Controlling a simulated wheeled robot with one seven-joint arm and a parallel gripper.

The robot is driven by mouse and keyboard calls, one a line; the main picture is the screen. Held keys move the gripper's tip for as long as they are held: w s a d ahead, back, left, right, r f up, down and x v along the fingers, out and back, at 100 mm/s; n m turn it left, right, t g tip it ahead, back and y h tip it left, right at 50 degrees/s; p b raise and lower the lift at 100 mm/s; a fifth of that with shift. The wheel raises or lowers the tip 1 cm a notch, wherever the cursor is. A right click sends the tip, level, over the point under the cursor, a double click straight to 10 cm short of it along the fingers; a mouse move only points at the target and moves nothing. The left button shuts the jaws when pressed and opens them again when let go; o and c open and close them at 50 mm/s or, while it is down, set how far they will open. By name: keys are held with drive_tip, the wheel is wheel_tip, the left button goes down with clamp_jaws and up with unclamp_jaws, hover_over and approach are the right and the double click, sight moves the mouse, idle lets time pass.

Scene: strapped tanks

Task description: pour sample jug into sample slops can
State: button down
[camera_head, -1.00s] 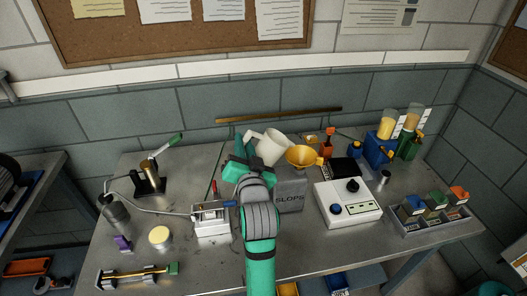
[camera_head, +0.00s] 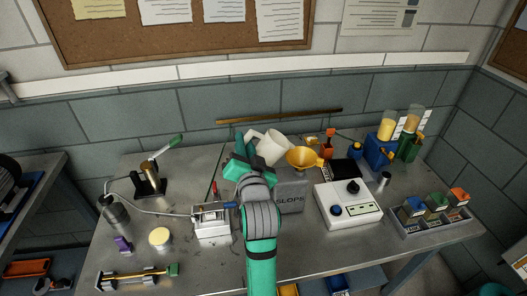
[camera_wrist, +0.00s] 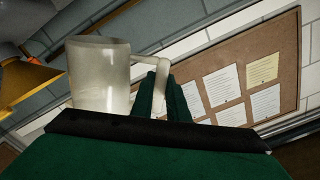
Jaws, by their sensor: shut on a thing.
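The sample jug (camera_head: 271,148) is whitish and translucent, held up by its handle and tilted to the right in the head view. In the wrist view the jug (camera_wrist: 98,75) stands beyond my fingertips, its handle at the green fingers. My gripper (camera_head: 243,150) is shut on the jug's handle. The slops can (camera_head: 291,196) is a grey box marked SLOPS, right of my wrist and partly hidden by it. A yellow funnel (camera_head: 305,158) is above the can, just right of the jug, and also shows at the left of the wrist view (camera_wrist: 30,75). Any liquid in the jug is not visible.
A white instrument with a black knob (camera_head: 347,203) stands right of the can. A small vise-like device (camera_head: 211,220) is left of my wrist. Blue and green bottles (camera_head: 380,148) stand at the back right. A brass rod (camera_head: 280,115) lies along the wall.

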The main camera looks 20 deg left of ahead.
sight(249, 131)
drive_tip(key=shift+r, duration=0.1)
drive_tip(key=shift+w+d+r+m, duration=0.1)
drive_tip(key=shift+d+r+m, duration=0.05)
drive_tip(key=shift+r+m, duration=0.45)
drive_tip(key=shift+r, duration=0.1)
idle(0.5)
drive_tip(key=shift+w+d+r+m, duration=0.15)
drive_tip(key=shift+d+r+m, duration=0.05)
drive_tip(key=shift+r+m, duration=0.35)
drive_tip(key=shift+r, duration=0.1)
idle(0.6)
drive_tip(key=shift+w+d+r+m, duration=0.1)
drive_tip(key=shift+d+r+m, duration=0.15)
drive_tip(key=shift+r, duration=0.25)
drive_tip(key=shift+w, duration=0.1)
idle(0.6)
drive_tip(key=shift+w+d+r+m, duration=0.2)
drive_tip(key=shift+d+r+m, duration=0.15)
drive_tip(key=shift+r+m, duration=0.3)
